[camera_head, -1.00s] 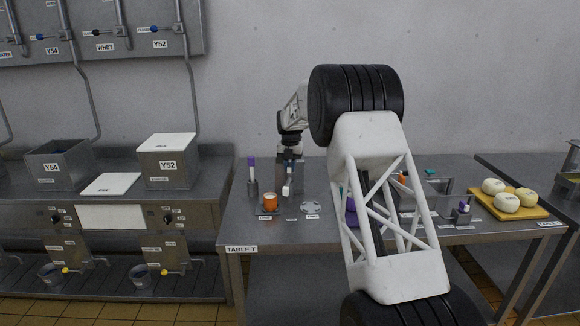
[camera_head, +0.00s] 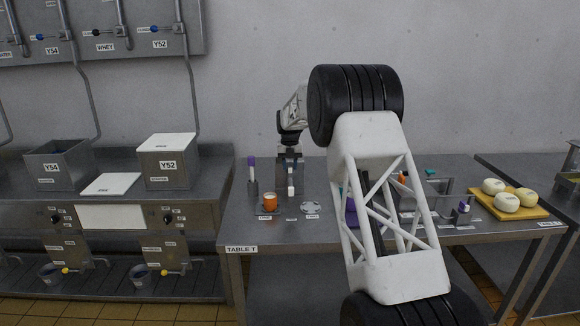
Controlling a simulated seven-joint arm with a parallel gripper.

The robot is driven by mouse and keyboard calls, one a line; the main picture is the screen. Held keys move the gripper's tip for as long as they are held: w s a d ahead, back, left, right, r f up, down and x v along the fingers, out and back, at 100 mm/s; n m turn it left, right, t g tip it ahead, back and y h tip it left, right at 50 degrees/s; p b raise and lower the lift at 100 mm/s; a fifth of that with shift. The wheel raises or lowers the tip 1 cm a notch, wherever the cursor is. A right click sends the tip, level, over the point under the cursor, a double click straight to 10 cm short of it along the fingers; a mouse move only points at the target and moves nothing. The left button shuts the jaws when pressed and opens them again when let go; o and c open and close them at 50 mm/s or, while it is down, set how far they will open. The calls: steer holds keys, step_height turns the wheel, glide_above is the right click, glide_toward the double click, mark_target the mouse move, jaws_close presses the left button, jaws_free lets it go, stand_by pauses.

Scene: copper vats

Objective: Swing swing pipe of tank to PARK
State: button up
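Grey pipes run down from the wall panel at upper left. One pipe (camera_head: 193,100) comes down behind the lidded metal tank marked Y52 (camera_head: 168,168). Another pipe (camera_head: 82,78) comes down behind the tank marked Y54 (camera_head: 55,166). I cannot read a PARK mark anywhere. My gripper (camera_head: 290,163) is far from these pipes, low over the back left of Table T, in front of a grey metal block. A small white piece (camera_head: 291,186) shows just below it; I cannot tell whether it is held. The fingers are too small to judge.
Table T (camera_head: 262,235) holds an orange cup (camera_head: 270,201), a purple-topped item in a holder (camera_head: 252,172), and a yellow board (camera_head: 530,210) with pale round cheeses. My white arm link hides the table's middle. A white sheet (camera_head: 111,184) lies between the tanks.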

steer(key=shift+o, duration=0.5)
steer(key=shift+f, duration=0.1)
steer(key=shift+r, duration=3.95)
steer(key=shift+s, duration=0.1)
